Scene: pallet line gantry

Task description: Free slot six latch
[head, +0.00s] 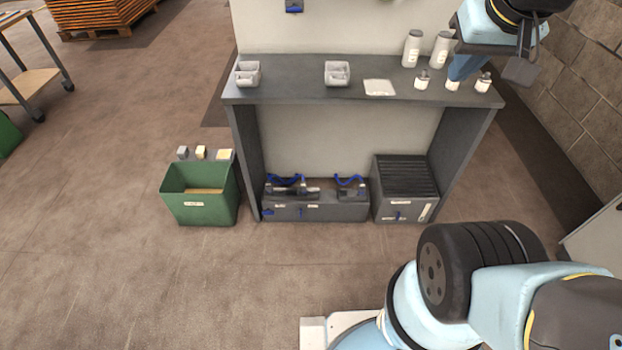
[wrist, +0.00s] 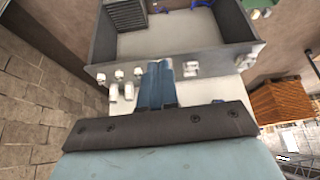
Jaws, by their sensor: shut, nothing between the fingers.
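My gripper (head: 457,76) is at the top right of the head view, over the right end of the grey bench. Its blue fingers are together and empty in the wrist view (wrist: 160,68). Under the bench at right stands a grey slotted rack (head: 405,178) with dark slats on top. Its front carries a small label, a blue lever (head: 399,216) and a pale strip. The rack also shows in the wrist view (wrist: 126,16). Left of it is a low grey unit (head: 330,207) with blue hoses and small blue parts. I cannot read slot numbers or tell which part is slot six's latch.
The bench top (head: 300,72) holds two grey blocks, a pale plate (head: 379,87), two white bottles (head: 412,48) and several small bottles close by my gripper. A green bin (head: 200,204) stands left of the bench. The floor in front is clear.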

